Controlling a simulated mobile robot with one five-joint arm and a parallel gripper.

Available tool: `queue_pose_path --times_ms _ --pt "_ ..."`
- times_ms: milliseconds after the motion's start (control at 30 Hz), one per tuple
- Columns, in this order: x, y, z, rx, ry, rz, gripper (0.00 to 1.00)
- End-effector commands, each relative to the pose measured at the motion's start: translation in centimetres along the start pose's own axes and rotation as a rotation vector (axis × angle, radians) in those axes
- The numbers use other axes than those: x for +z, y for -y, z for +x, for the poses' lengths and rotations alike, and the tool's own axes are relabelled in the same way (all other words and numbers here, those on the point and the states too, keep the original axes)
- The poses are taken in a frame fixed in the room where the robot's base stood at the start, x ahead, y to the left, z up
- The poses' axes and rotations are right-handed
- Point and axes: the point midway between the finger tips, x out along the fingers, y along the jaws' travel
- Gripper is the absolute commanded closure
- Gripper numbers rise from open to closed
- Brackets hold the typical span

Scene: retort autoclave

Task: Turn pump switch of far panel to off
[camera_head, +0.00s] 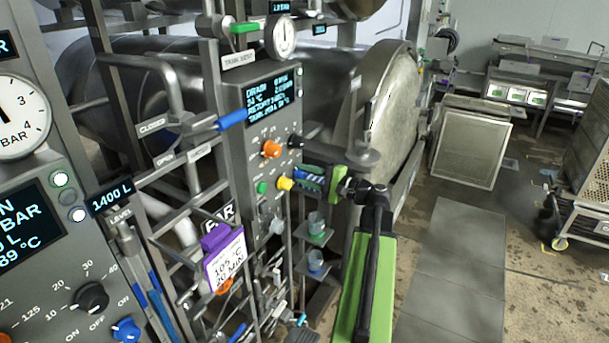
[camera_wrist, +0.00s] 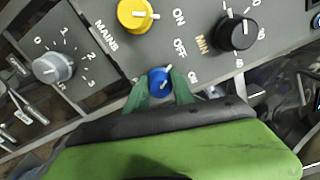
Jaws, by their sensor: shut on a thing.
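The far panel (camera_head: 243,148) stands at the centre left in the head view, with an orange and a yellow knob on its face. In the wrist view, a blue switch knob (camera_wrist: 160,82) with a pale pointer sits on the grey panel. My gripper (camera_wrist: 162,80) has its green fingers on either side of this knob, shut on it. The pointer leans up and to the right. An OFF label is above right of it; another label beside the right finger is partly hidden.
In the wrist view, a yellow MAINS knob (camera_wrist: 138,15), a black dial (camera_wrist: 238,33) and a grey dial (camera_wrist: 54,68) surround the switch. The near panel (camera_head: 40,240) is at left in the head view. A round vessel door (camera_head: 390,125) stands behind my arm.

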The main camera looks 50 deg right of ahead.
Motion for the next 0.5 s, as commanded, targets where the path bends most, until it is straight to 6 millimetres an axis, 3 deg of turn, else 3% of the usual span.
queue_pose_path --times_ms 433,467,500 --pt "-0.01 -0.09 -0.04 0.003 0.000 -0.011 1.00" --pt "-0.01 -0.09 -0.04 0.003 0.000 -0.011 0.66" --pt "0.00 -0.08 -0.04 0.002 0.000 -0.011 0.61"
